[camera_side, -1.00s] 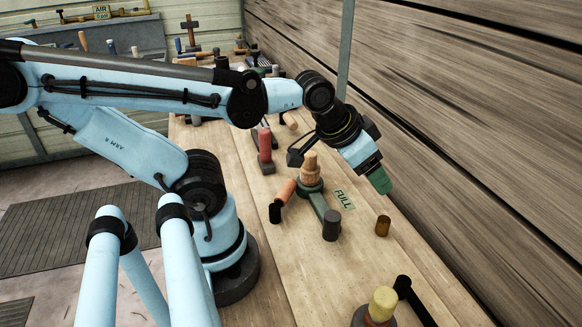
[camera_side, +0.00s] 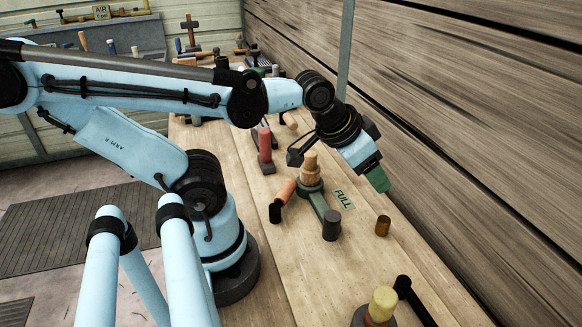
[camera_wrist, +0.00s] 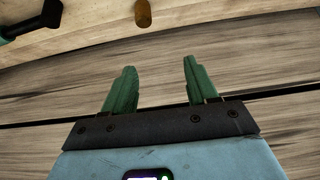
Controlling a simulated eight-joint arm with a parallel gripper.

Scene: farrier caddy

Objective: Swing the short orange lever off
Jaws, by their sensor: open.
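A short salmon-orange handle (camera_side: 285,191) with a black end lies low on the bench, left of a wooden post (camera_side: 310,165); it looks like the orange lever, though its pivot is not clear. A green arm (camera_side: 317,205) runs from the post's green base to an upright black knob (camera_side: 331,226). In the wrist view the black knob (camera_wrist: 47,14) shows at the top left. My gripper (camera_side: 378,181) is in the air to the right of the post, apart from everything. Its green fingers (camera_wrist: 156,88) are open and empty.
A green FULL label (camera_side: 343,199) lies right of the post. A small brown cylinder (camera_side: 383,226) stands nearby, also in the wrist view (camera_wrist: 143,14). A yellow-topped post (camera_side: 382,303) stands in front. A red handle (camera_side: 265,145) is behind. The plank wall (camera_side: 480,150) borders the bench.

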